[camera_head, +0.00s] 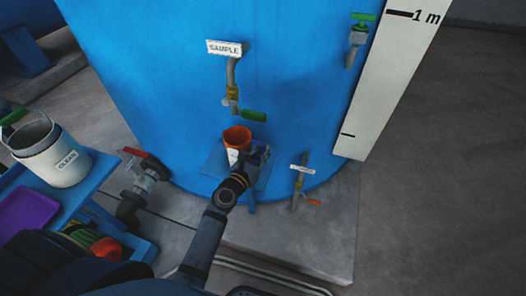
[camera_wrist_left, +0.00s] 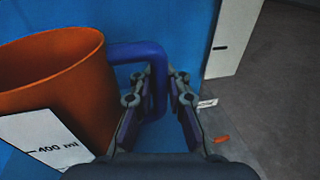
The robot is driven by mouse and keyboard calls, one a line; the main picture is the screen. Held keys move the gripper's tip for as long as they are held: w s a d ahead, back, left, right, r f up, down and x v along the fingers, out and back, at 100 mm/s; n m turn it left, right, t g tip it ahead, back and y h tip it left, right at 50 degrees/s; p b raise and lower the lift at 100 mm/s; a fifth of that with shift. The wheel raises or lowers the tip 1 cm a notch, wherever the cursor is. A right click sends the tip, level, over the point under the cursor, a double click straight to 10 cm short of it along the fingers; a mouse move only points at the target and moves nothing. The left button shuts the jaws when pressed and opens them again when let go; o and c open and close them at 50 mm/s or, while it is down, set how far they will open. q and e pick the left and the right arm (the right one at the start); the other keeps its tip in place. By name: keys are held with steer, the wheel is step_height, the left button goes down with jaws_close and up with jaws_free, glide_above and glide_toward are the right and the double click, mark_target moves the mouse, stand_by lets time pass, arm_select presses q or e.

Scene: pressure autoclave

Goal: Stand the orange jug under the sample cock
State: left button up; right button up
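The orange jug (camera_head: 236,136) stands upright in front of the blue tank, below the sample cock (camera_head: 232,94) with its green lever and SAMPLE sign. A small blue ledge (camera_head: 214,166) shows beside and below the jug. In the left wrist view the jug (camera_wrist_left: 75,75) has a white scale label and a blue handle (camera_wrist_left: 140,50). My left gripper (camera_head: 258,153) is at the jug's right side, its fingers (camera_wrist_left: 160,85) closed in on either side of the handle. The jug's base is hidden, so its contact with the ledge cannot be told. My right gripper is out of view.
A green-handled valve (camera_head: 358,38) and a white scale board (camera_head: 385,75) are to the right. A small low valve (camera_head: 300,180) and a red-handled pipe valve (camera_head: 145,172) flank the jug. A blue cart (camera_head: 95,190) at left carries a white CLEAN bucket (camera_head: 60,160).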

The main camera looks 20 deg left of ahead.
arm_select(q)
steer(key=o, duration=0.5)
steer(key=shift+r, duration=0.25)
steer(key=b+v, duration=0.1)
steer(key=v, duration=1.1)
steer(key=shift+b, duration=0.35)
steer(key=shift+f, duration=0.1)
